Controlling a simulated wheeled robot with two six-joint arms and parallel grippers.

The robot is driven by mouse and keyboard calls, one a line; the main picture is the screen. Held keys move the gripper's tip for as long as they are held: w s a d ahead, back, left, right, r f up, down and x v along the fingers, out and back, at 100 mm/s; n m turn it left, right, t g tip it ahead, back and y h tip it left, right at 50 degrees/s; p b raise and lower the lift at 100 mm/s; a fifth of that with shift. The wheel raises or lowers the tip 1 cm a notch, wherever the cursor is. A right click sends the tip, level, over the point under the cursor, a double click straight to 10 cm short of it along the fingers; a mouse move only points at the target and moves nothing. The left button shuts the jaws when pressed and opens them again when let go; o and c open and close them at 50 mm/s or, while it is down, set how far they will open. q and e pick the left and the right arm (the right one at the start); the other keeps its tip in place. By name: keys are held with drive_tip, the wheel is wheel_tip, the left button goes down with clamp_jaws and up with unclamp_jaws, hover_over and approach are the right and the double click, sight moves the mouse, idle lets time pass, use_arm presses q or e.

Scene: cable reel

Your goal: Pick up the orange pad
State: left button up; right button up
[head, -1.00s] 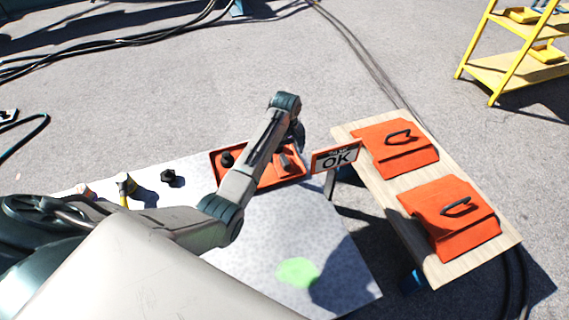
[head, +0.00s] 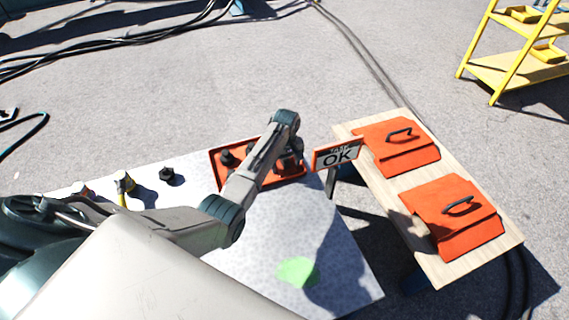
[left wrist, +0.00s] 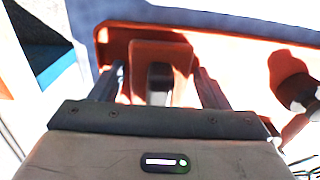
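An orange pad-like piece (left wrist: 180,58) with a dark raised middle lies in the orange tray (left wrist: 118,32), seen in the left wrist view. My left gripper (left wrist: 160,82) is open, with one finger on each side of this piece; I cannot tell whether they touch it. In the head view the left gripper (head: 297,165) is low over the right end of the tray (head: 214,166), and my arm hides most of the piece. My right gripper is not in view.
Two orange handled panels (head: 395,158), (head: 478,228) lie on a wooden bench (head: 398,208). Several knobs, one black (head: 167,174), stand on the grey table (head: 325,265). A yellow shelf (head: 510,67) is far right.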

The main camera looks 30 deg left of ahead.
use_arm(q)
drive_tip(key=c, duration=0.7)
drive_tip(key=shift+r, duration=0.45)
wheel_tip(320, 180, up, 2)
drive_tip(key=shift+r+p, duration=0.15)
drive_tip(key=shift+p, duration=0.25)
drive_tip(key=s, duration=0.3)
drive_tip(key=s+p, duration=0.1)
drive_tip(key=shift+s+r, duration=0.3)
drive_tip(key=shift+r, duration=0.1)
drive_tip(key=s, duration=0.3)
drive_tip(key=s+p, duration=0.1)
drive_tip(key=s, duration=0.3)
drive_tip(key=s+r, duration=0.1)
drive_tip(key=s, duration=0.3)
drive_tip(key=shift+s+a+p, duration=0.1)
drive_tip(key=shift+s+p, duration=0.05)
drive_tip(key=shift+p, duration=0.15)
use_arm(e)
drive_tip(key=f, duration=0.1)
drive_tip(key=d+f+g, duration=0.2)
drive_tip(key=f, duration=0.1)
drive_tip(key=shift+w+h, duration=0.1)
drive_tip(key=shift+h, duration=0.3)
